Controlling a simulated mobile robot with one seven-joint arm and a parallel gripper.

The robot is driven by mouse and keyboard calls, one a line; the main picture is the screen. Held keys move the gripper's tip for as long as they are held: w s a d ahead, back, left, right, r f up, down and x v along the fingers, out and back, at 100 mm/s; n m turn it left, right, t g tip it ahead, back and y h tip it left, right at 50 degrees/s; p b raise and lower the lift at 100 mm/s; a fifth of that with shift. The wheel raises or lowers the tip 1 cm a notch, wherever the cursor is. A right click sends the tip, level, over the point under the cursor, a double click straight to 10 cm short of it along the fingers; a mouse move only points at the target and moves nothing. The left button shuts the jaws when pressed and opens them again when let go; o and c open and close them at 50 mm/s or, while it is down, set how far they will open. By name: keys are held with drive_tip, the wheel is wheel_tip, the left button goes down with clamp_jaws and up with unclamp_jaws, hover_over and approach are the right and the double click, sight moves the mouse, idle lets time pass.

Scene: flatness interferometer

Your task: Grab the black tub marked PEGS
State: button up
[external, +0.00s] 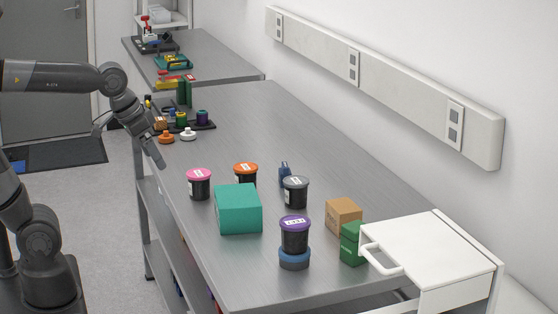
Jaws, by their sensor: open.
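Several black tubs with white labels stand on the grey metal bench. The labels are too small to read, so I cannot tell which is marked PEGS. The purple-lidded tub sits on a blue round piece (294,259). The orange-lidded tub is partly hidden behind a teal box. My gripper (160,162) is open and empty, pointing down near the bench's left edge, beyond and left of the pink-lidded tub.
The teal box (238,210) stands between the tubs. A small blue bottle (285,172), a tan box (344,215), a green box (351,245) and a white handled case (430,255) stand to the right. Orange and white knobs (188,134) lie near my gripper. The bench's far middle is clear.

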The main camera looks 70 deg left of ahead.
drive_tip(key=w+a+r+n+g, duration=0.1)
drive_tip(key=w+a+r+n, duration=0.15)
drive_tip(key=w, duration=0.95)
drive_tip(key=n+g+y, duration=0.1)
drive_tip(key=n+g, duration=0.2)
drive_tip(key=n, duration=0.2)
hover_over(296, 180)
drive_tip(key=s, duration=0.2)
drive_tip(key=f, duration=1.3)
drive_tip(key=shift+w+d+f, duration=0.1)
drive_tip(key=shift+w+d, duration=0.15)
drive_tip(key=f, duration=0.4)
drive_tip(key=w+f, duration=0.1)
drive_tip(key=shift+a+f, duration=0.35)
drive_tip(key=shift+f, duration=0.05)
drive_tip(key=shift+w+f, duration=0.2)
drive_tip(key=shift+f, duration=1.1)
drive_tip(key=shift+w+f, duration=0.2)
drive_tip(key=shift+f, duration=1.1)
drive_tip(key=shift+c, duration=0.5)
drive_tip(key=c, duration=0.9)
